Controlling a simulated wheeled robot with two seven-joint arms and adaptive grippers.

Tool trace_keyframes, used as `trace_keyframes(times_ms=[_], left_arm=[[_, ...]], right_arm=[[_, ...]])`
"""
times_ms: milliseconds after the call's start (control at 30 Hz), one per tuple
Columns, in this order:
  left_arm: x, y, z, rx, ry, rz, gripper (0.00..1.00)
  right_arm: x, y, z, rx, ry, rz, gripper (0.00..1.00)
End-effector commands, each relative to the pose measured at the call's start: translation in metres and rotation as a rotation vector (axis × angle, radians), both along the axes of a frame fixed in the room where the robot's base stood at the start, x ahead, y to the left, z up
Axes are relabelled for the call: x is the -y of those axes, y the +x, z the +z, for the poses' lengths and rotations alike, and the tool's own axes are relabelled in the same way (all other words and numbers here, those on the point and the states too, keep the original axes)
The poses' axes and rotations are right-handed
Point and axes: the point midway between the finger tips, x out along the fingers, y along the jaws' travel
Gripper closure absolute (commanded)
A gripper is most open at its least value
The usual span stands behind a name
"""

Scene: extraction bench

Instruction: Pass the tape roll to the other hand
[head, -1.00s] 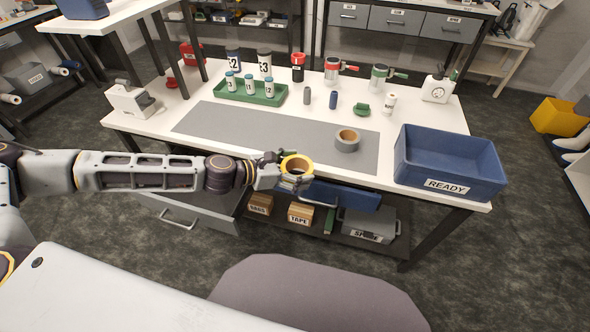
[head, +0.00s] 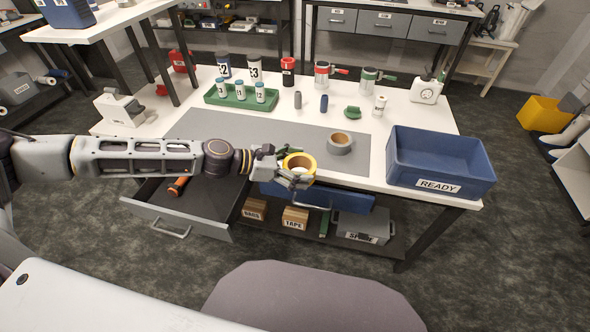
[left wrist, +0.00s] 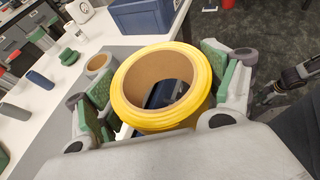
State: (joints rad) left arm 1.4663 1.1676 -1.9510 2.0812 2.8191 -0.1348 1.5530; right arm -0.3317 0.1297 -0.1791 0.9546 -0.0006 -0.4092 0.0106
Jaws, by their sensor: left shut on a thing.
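A yellow tape roll (head: 300,165) with a tan core is held by my left gripper (head: 284,170) in front of the bench's near edge, above the floor side. In the left wrist view the roll (left wrist: 167,122) sits between the two green-padded fingers of the left gripper (left wrist: 160,85), its open core facing the camera. My right gripper does not show in the head view. A dark and silver mechanical part (left wrist: 290,82) at the right edge of the left wrist view may be my right gripper; its jaws cannot be made out.
A grey tape roll (head: 339,143) lies on the grey mat (head: 210,128). A blue READY bin (head: 440,183) stands at the bench's right end. An open drawer (head: 165,220) juts out below my left arm. A stool seat (head: 310,300) is in front.

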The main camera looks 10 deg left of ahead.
Motion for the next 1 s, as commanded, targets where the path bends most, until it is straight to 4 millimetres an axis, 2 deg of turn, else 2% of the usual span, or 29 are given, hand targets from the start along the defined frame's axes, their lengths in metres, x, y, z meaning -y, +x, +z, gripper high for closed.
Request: trace_keyframes(times_ms=[700,1000], left_arm=[[0.032,0.005,0.031,-0.001,0.001,-0.297,0.43],[0.04,0.006,0.039,0.0,0.001,-0.369,0.43]], right_arm=[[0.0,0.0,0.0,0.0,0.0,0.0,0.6],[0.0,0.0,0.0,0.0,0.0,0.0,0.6]])
